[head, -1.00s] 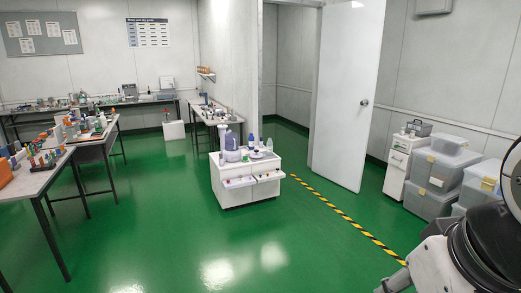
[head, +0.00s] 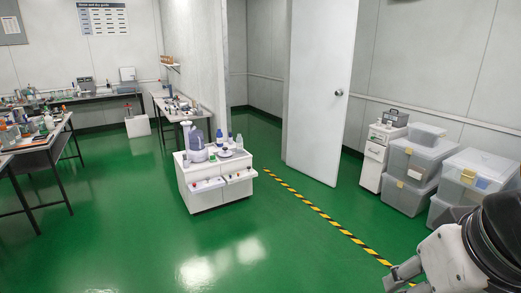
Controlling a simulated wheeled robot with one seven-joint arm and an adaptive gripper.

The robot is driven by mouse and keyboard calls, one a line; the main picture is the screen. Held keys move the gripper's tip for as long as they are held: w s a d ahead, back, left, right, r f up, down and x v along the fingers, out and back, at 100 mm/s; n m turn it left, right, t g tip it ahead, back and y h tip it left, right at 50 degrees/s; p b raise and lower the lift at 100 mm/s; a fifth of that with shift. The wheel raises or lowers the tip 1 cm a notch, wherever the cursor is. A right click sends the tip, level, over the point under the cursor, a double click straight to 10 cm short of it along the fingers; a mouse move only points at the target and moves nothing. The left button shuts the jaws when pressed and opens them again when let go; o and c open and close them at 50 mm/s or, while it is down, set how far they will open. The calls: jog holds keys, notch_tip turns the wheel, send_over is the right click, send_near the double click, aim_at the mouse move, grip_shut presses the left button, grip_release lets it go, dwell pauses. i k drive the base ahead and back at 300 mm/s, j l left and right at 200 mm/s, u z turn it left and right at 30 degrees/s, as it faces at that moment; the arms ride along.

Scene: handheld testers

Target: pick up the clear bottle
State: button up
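Small bottles stand on top of a low white cabinet (head: 212,199) in the middle of the room. One pale bottle with a blue cap (head: 220,138) stands beside the grey-purple device, and another small pale bottle (head: 239,142) stands to its right. They are too small to tell which is clear. My gripper (head: 400,277) is at the lower right corner, far from the cabinet and over the green floor. It shows only partly, and whether its fingers are apart is unclear.
A grey-purple device (head: 196,146) shares the cabinet top. Cluttered benches (head: 40,143) line the left. A white door (head: 318,95) stands open behind. Clear storage boxes (head: 412,161) are stacked at right. A striped floor line (head: 315,212) runs past the cabinet. Green floor in front is free.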

aim_at(239, 139)
jog(key=i, duration=4.45)
jog(key=i+u, duration=0.15)
jog(key=i, duration=0.3)
jog(key=i+l+u, duration=0.2)
jog(key=i, duration=0.2)
jog(key=i+l+u, duration=0.15)
jog(key=i, duration=0.3)
